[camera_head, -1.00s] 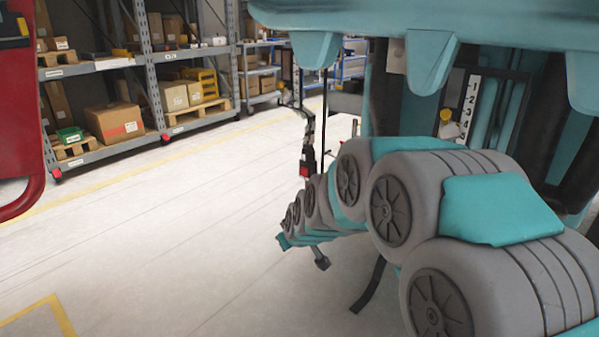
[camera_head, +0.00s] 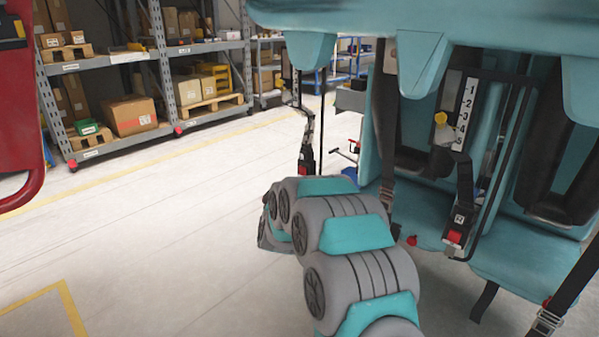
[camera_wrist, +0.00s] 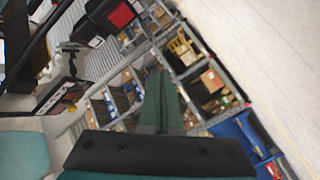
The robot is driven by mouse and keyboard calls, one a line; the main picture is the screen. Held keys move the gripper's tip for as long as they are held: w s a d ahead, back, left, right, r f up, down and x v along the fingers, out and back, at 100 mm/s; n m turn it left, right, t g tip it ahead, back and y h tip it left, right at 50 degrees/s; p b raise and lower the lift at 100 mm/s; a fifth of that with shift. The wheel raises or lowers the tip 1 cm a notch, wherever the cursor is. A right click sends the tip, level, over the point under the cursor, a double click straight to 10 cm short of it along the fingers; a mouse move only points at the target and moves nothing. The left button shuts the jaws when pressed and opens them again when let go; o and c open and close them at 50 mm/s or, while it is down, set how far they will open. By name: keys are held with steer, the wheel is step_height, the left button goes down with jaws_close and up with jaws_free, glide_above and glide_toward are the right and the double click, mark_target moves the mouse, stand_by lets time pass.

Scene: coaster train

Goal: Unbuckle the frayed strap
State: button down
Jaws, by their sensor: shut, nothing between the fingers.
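Several dark straps with buckles hang at the teal coaster seats in the head view. One strap's buckle with a red button (camera_head: 306,162) hangs at the left end. Another buckle (camera_head: 455,237) hangs by the middle seat, and a third (camera_head: 545,322) is at the lower right. I cannot tell which strap is frayed. My gripper (camera_wrist: 162,78) shows in the wrist view as dark green fingers closed together with nothing between them. A red-buttoned black buckle (camera_wrist: 121,15) lies above and left of the fingers, apart from them. In the head view my gripper is hidden behind my arm.
A numbered plate (camera_head: 465,110) with a yellow knob stands by the seats. The teal seat row (camera_head: 525,262) and overhead teal panel (camera_head: 370,20) limit room at the right. Storage shelves (camera_head: 125,58) stand behind. The pale floor at left (camera_head: 150,220) is clear.

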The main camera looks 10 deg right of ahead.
mark_target(299, 171)
steer(key=shift+w+d, duration=0.15)
steer(key=shift+w, duration=0.05)
stand_by(0.3)
steer(key=w+d+b, duration=0.3)
steer(key=w+d, duration=0.2)
steer(key=d, duration=0.2)
stand_by(0.3)
stand_by(2.0)
steer(key=shift+w+d, duration=0.25)
steer(key=shift+d, duration=0.05)
steer(key=shift+w+d, duration=0.3)
steer(key=shift+d, duration=0.1)
stand_by(0.8)
steer(key=shift+s+a, duration=0.1)
stand_by(0.3)
steer(key=shift+s+a+p, duration=0.35)
steer(key=shift+s+a, duration=0.1)
steer(key=shift+a, duration=0.15)
